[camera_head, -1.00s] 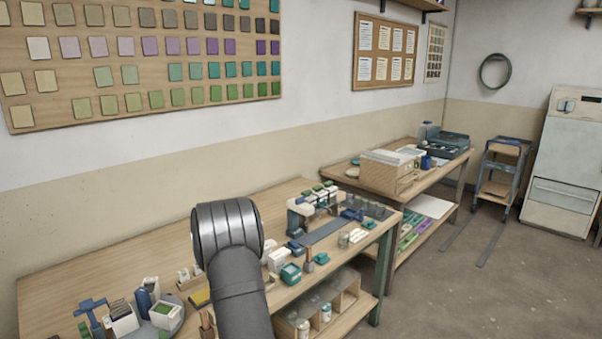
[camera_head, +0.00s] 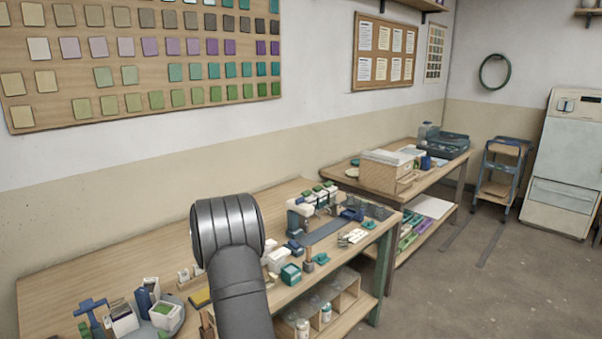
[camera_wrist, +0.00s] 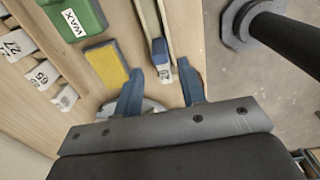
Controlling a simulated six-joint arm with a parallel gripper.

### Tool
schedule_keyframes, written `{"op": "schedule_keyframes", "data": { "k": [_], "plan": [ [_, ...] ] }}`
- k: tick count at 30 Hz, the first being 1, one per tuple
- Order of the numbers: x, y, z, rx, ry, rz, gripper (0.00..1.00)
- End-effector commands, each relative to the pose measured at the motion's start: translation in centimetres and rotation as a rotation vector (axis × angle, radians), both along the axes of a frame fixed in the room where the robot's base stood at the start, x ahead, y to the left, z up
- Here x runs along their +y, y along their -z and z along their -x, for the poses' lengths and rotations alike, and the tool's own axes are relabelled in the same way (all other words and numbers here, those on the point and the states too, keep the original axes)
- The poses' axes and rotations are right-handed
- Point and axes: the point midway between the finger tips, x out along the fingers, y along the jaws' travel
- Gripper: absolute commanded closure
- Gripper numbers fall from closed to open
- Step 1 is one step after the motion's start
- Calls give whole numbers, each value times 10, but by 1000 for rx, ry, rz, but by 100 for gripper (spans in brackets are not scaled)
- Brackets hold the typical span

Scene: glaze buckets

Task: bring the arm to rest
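My gripper (camera_wrist: 160,90) shows in the wrist view as two blue fingers with a clear gap between them; it is open. A small blue-and-white item (camera_wrist: 160,55) lies in a wooden channel in line with the gap, and the fingers do not appear shut on it. In the head view my dark arm rises at the front of the workbench (camera_head: 100,235), and the gripper itself is not visible there.
A green WAX block (camera_wrist: 75,18), a yellow-and-grey sponge (camera_wrist: 108,65) and several numbered white pieces (camera_wrist: 40,75) lie near the fingers. Blue and white containers (camera_head: 124,318) crowd the bench's front left. A second table (camera_head: 440,165) and trolley (camera_head: 498,175) stand right. Bare floor lies between.

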Motion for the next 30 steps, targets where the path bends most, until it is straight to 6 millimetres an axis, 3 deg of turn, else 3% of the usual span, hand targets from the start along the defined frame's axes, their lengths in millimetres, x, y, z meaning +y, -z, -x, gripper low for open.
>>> {"op": "schedule_keyframes", "data": {
  "k": [4,5,15,18,27,30],
  "plan": [
    [0,-30,0,0,0,0,63],
    [0,-27,1,4,0,1,63],
    [-1,45,1,5,0,2,63],
    [0,15,-1,-4,0,-2,63],
    [0,-45,0,-1,0,-1,63],
    [3,-48,-3,-29,42,-5,63]
  ]
}}
